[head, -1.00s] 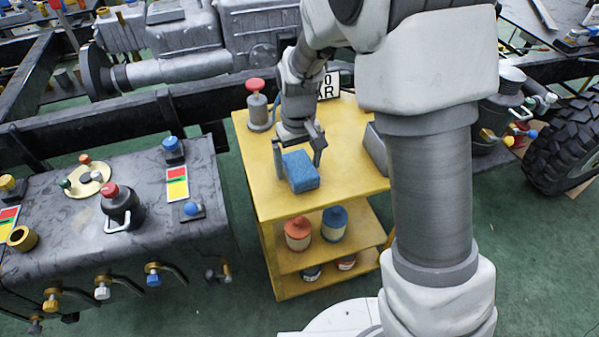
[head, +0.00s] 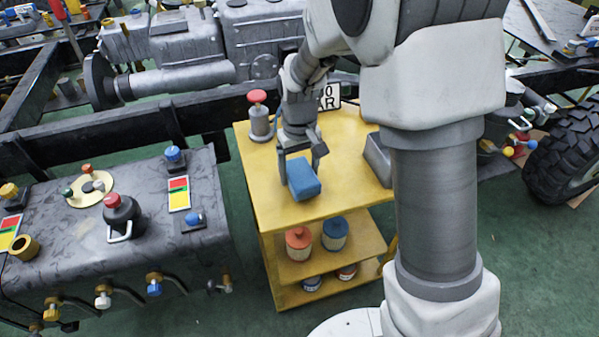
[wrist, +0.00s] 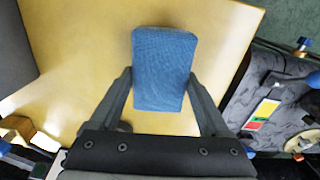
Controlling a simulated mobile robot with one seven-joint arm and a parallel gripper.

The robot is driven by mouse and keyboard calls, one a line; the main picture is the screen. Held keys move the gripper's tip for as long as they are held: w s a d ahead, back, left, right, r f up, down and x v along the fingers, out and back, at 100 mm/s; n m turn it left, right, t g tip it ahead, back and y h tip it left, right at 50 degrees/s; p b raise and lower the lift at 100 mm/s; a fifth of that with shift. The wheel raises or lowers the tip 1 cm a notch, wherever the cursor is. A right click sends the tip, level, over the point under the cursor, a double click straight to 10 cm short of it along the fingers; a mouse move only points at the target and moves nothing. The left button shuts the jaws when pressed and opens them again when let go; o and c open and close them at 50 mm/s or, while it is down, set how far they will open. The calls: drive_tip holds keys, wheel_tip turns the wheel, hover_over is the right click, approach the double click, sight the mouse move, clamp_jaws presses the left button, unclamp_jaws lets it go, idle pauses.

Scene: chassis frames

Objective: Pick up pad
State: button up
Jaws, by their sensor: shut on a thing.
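The blue pad (head: 304,180) is a small block with a textured surface at the yellow cart's top. In the wrist view the pad (wrist: 163,70) sits between the two dark fingers, with its far part reaching past the fingertips. My gripper (head: 301,160) is shut on the pad, one finger on each side; the wrist view also shows my gripper (wrist: 162,78). The pad looks slightly tilted in the head view. I cannot tell clearly whether its underside touches the cart top.
The yellow cart (head: 345,150) also bears a red-topped grey canister (head: 261,120), a black-and-white sign (head: 330,92) and a grey metal box (head: 378,158). Orange and blue containers stand on its lower shelf. A dark tank (head: 150,245) with valves stands left. The cart top's front is clear.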

sight(299, 170)
wheel_tip(299, 170, up, 4)
drive_tip(key=shift+f+p, duration=0.2)
drive_tip(key=shift+p, duration=0.45)
drive_tip(key=s+d+r+p, duration=0.2)
drive_tip(key=s+d+r, duration=0.4)
drive_tip(key=d, duration=0.3)
drive_tip(key=shift+s+d+p, duration=0.25)
drive_tip(key=shift+s+p, duration=0.15)
drive_tip(key=shift+r, duration=0.1)
